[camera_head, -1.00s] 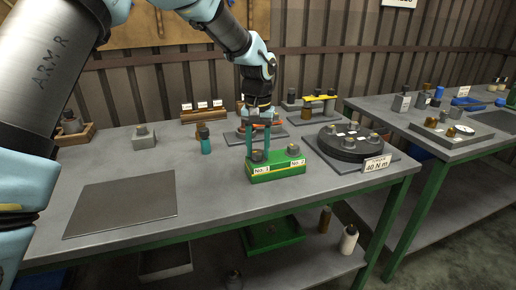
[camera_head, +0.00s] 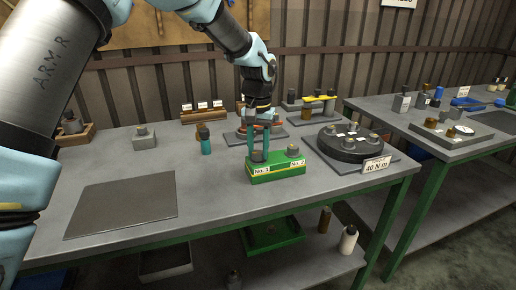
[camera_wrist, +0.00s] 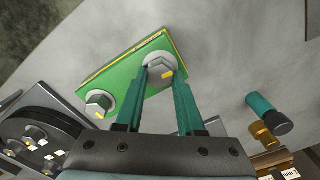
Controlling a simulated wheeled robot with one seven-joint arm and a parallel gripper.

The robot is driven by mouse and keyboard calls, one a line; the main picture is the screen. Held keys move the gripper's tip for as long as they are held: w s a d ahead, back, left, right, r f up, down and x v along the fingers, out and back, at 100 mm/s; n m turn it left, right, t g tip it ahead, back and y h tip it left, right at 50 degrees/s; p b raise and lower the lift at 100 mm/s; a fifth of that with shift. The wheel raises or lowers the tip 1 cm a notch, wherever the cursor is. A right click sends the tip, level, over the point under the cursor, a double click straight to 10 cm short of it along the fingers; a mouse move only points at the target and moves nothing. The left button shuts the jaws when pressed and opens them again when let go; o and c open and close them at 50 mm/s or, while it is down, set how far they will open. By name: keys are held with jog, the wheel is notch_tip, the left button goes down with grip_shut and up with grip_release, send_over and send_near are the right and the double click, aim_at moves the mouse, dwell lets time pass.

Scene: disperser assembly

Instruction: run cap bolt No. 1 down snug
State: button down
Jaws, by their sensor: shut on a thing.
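The green block (camera_head: 278,173) stands on the grey bench with labels No. 1 and No. 2 on its front. The bolt's shank and seat are hidden.
A dark round disc (camera_head: 350,147) with bolts lies right of the block, behind a 40 N m sign (camera_head: 376,164). A dark mat (camera_head: 122,204) lies on the front left, with bare bench between.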

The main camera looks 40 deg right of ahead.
aim_at(260, 154)
jog(key=m+p, duration=0.1)
jog(key=m, duration=0.4)
jog(key=shift+s+r+p, duration=0.1)
jog(key=shift+r+p, duration=0.05)
jog(key=shift+p, duration=0.2)
jog(key=m+p, duration=0.1)
jog(key=m, duration=0.3)
jog(key=shift+s+m, duration=0.1)
jog(key=shift+m, duration=0.2)
jog(key=m+p, duration=0.2)
jog(key=m, duration=0.2)
jog(key=shift+s+m, duration=0.1)
jog(key=shift+m, duration=0.2)
jog(key=m+p, duration=0.1)
jog(key=m, duration=0.3)
jog(key=shift+s, duration=0.1)
jog(key=c, duration=0.5)
grip_release()
jog(key=shift+a, duration=0.1)
notch_tip(260, 154, up, 11)
jog(key=shift+f+b, duration=0.2)
jog(key=shift+b, duration=0.9)
